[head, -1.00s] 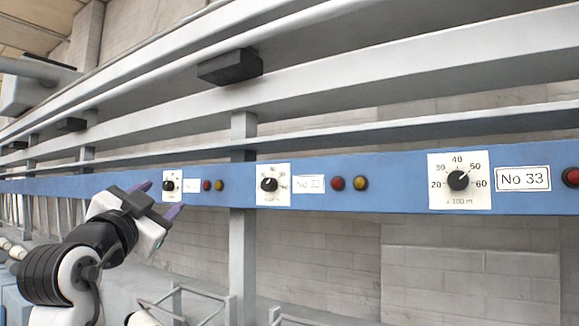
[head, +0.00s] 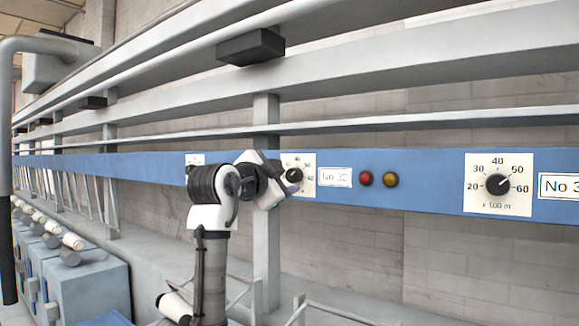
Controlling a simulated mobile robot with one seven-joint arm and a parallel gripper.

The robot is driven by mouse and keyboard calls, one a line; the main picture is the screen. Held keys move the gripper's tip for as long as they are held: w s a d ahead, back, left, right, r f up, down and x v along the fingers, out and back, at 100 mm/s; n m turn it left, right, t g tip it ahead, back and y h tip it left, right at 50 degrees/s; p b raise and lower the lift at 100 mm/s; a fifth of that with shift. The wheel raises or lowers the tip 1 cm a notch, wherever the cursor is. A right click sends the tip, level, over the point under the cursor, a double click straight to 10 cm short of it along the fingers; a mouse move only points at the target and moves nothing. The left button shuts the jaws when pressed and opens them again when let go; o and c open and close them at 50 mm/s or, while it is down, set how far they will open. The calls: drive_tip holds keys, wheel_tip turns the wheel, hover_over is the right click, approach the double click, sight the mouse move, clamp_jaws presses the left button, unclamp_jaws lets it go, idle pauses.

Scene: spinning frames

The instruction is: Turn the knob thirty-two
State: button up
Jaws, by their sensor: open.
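The knob (head: 293,175) by the label that seems to read No 32 (head: 336,177) is black and round, on a white dial plate (head: 308,161) on the blue rail. My gripper (head: 284,180) is open, just left of and in front of this knob, and covers the left part of its dial plate. A purple finger shows close beside the knob's lower left. I cannot tell whether it touches the knob. The other finger is mostly hidden by my gripper's body.
A red light (head: 365,178) and a yellow light (head: 390,179) are right of the label. Another knob (head: 497,184) with a 20 to 60 scale is farther right. Blue-grey cabinets (head: 95,285) stand at lower left. A grey post (head: 266,118) rises behind my gripper.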

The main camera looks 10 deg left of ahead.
sight(292, 176)
drive_tip(key=shift+p+x, duration=0.45)
drive_tip(key=shift+x, duration=1.15)
drive_tip(key=c, duration=1)
